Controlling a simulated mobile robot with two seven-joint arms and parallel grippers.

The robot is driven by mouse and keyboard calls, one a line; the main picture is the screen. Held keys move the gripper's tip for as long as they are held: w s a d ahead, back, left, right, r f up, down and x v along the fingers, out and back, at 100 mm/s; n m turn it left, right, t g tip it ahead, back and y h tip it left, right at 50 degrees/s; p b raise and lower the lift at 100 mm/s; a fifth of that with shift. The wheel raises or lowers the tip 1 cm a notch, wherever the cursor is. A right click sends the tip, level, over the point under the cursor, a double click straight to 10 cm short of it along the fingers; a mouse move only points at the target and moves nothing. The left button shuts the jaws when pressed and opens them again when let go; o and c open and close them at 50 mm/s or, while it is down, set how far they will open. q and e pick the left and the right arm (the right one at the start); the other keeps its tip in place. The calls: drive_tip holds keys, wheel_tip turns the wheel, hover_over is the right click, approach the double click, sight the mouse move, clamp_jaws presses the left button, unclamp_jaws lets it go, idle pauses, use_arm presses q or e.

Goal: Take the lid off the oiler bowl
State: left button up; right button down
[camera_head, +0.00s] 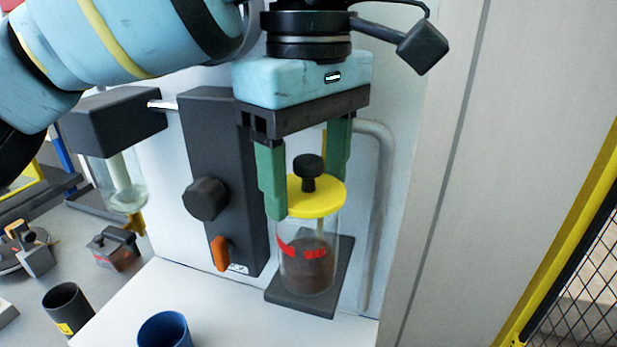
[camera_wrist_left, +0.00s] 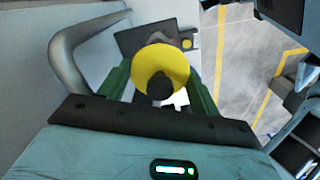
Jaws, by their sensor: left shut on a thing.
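The oiler bowl (camera_head: 310,262) is a clear cylinder with dark brown contents and red marks, upright on a dark base plate (camera_head: 335,284). Its yellow lid (camera_head: 325,199) with a black knob sits at the top of the bowl; whether there is a gap under it I cannot tell. In the left wrist view the lid (camera_wrist_left: 161,68) shows between the green fingers. My left gripper (camera_head: 306,180) points down, its green fingers on either side of the lid and shut on it. The far finger is partly hidden behind the lid. My right gripper is not in view.
A dark grey unit with a black knob (camera_head: 205,199) and an orange lever (camera_head: 220,254) stands left of the bowl. A grey pipe (camera_head: 379,220) runs close on its right. A blue cup (camera_head: 165,330) and a dark cup (camera_head: 67,308) stand at the front left.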

sight(306, 163)
use_arm(q)
wheel_tip(306, 163, up, 3)
drive_tip(key=shift+s+f+p, duration=0.15)
drive_tip(key=shift+f+p, duration=0.05)
drive_tip(key=shift+p, duration=0.25)
drive_tip(key=shift+s+a+r, duration=0.1)
drive_tip(key=shift+s+r, duration=0.05)
drive_tip(key=shift+s, duration=0.1)
drive_tip(key=s+a, duration=0.2)
drive_tip(key=s, duration=0.5)
drive_tip(key=s+a+r+p, duration=0.1)
drive_tip(key=s+a, duration=0.2)
drive_tip(key=s, duration=0.4)
drive_tip(key=shift+a+p, duration=0.3)
drive_tip(key=shift+a, duration=0.05)
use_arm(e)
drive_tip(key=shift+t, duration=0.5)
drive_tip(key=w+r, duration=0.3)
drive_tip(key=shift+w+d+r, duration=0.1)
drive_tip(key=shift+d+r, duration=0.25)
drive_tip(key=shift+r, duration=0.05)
